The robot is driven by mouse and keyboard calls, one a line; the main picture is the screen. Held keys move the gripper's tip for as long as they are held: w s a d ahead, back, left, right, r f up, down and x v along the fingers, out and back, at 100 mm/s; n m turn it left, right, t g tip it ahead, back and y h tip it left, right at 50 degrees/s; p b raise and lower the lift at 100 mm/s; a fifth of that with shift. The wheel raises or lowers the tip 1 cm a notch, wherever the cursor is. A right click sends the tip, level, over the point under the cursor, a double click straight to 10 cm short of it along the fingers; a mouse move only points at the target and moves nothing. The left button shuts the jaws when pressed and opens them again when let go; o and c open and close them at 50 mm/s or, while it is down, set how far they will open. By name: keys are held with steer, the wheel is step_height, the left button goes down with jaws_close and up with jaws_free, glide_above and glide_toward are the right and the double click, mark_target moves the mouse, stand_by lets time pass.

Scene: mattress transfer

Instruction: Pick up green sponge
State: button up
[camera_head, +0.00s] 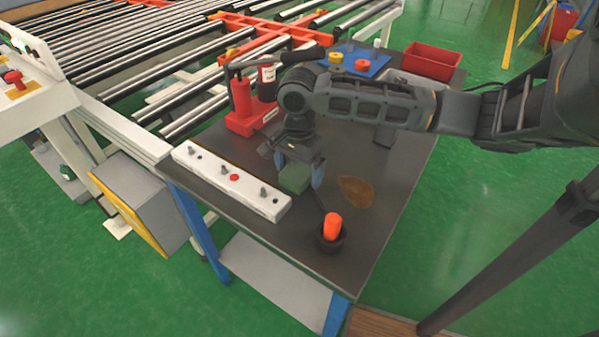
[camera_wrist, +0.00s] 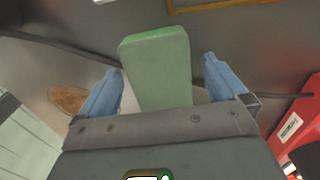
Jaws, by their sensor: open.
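The green sponge (camera_head: 294,178) is on the dark table, partly hidden by my gripper in the head view. In the wrist view the sponge (camera_wrist: 158,68) is a pale green block that lies between the two blue fingers, with a gap on each side. My gripper (camera_head: 298,172) is above the table at the sponge, pointing down. In the wrist view my gripper (camera_wrist: 168,85) has its fingers apart, one to the left and one to the right of the sponge. I cannot tell how far down the fingers reach beside it.
A white control bar (camera_head: 228,182) lies left of the sponge. A dark cup with an orange object (camera_head: 332,228) stands near the front. A brown patch (camera_head: 356,191) lies to the right. A red bottle stand (camera_head: 250,118) and a red bin (camera_head: 432,62) are farther back.

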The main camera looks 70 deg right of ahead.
mark_target(300, 170)
steer(key=shift+f, duration=0.1)
steer(key=c, duration=1.1)
steer(key=shift+o, duration=0.2)
steer(key=shift+r, duration=0.45)
step_height(300, 170, up, 4)
steer(key=shift+s+d+f, duration=0.1)
steer(key=shift+s+f, duration=0.05)
steer(key=shift+f, duration=0.1)
steer(key=s+d+r, duration=0.1)
steer(key=s+r, duration=0.1)
steer(key=s, duration=0.1)
steer(key=s+d+r+b, duration=0.1)
steer(key=s+d+r, duration=0.1)
steer(key=s, duration=0.2)
steer(key=s+d+r, duration=0.1)
steer(key=s+r, duration=0.1)
steer(key=s, duration=0.1)
steer(key=shift+s+d+r, duration=0.2)
steer(key=shift+d+r, duration=0.05)
steer(key=shift+r, duration=0.05)
steer(key=shift+c, duration=0.6)
